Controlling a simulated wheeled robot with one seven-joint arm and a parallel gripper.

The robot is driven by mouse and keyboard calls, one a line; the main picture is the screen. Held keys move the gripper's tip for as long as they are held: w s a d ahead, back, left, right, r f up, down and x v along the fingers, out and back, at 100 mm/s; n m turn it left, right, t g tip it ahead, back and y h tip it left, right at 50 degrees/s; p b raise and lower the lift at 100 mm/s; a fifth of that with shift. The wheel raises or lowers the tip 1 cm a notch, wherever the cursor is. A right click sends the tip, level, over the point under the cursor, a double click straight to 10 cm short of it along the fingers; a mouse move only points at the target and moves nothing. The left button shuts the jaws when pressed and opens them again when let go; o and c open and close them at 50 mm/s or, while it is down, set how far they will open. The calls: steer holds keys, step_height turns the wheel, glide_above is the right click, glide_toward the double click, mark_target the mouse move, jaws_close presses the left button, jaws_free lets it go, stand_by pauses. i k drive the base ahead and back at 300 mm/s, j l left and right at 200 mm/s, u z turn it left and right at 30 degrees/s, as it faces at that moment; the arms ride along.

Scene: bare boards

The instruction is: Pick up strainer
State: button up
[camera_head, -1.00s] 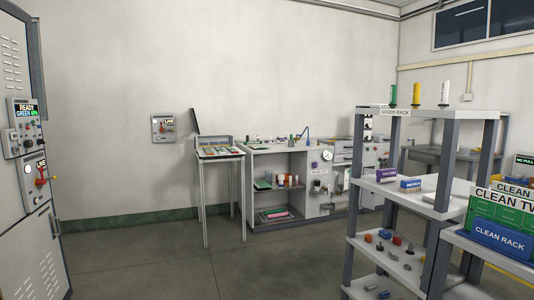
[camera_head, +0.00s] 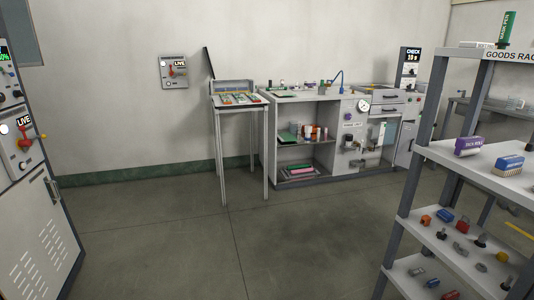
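I cannot pick out a strainer with certainty in the head view. Several small items stand on the grey workbench (camera_head: 272,150) against the back wall, and more sit on its open shelves, but they are too small to tell apart. The goods rack (camera_head: 425,155) on the right also bears several small parts on its shelves, none clearly a strainer. My gripper is not in view.
A narrow table with a tray of coloured items (camera_head: 236,98) stands left of the bench. A grey cabinet (camera_head: 40,235) with a red-handled switch is at the left edge. A switch box (camera_head: 173,72) hangs on the wall. The floor (camera_head: 210,250) between cabinet and rack is clear.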

mark_target(322, 88)
steer(key=i+l+u, duration=0.1)
steer(key=i+u, duration=0.2)
steer(key=i, duration=1.6)
steer(key=i+z, duration=0.1)
steer(key=i, duration=0.85)
steer(key=i+z, duration=0.1)
steer(key=i, duration=0.8)
steer(key=i+l+z, duration=0.1)
steer(key=i+z, duration=0.3)
steer(key=i, duration=0.15)
steer(key=i+j+z, duration=0.1)
steer(key=i+z, duration=0.3)
steer(key=i, duration=0.15)
steer(key=i+j+z, duration=0.25)
steer(key=i+z, duration=0.15)
steer(key=i+l+z, duration=0.15)
steer(key=i, duration=0.65)
steer(key=i+l+z, duration=0.1)
steer(key=i, duration=0.75)
steer(key=u, duration=0.15)
